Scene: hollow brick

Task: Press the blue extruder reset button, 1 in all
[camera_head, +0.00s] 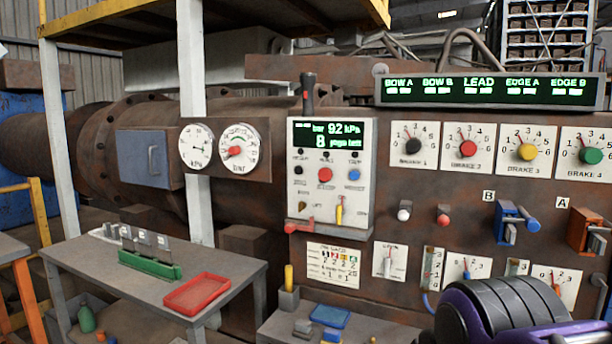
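The blue button (354,174) is a small round knob on the white control panel (330,208) in the middle of the view. It sits at the right of a row, beside a larger red button (325,174) and a black one (298,171). A label above it is too small to read. Nothing covers the blue button. A dark ribbed part with purple edges, apparently of my arm, fills the lower right corner, well apart from the panel. My gripper's fingertips are not in view.
A red-handled lever (300,227) and a yellow lever (339,212) stick out below the buttons. Brake dials (414,145) and blue (512,222) and orange (588,228) levers project at the right. A grey table (95,262) with a red tray (197,293) stands at left.

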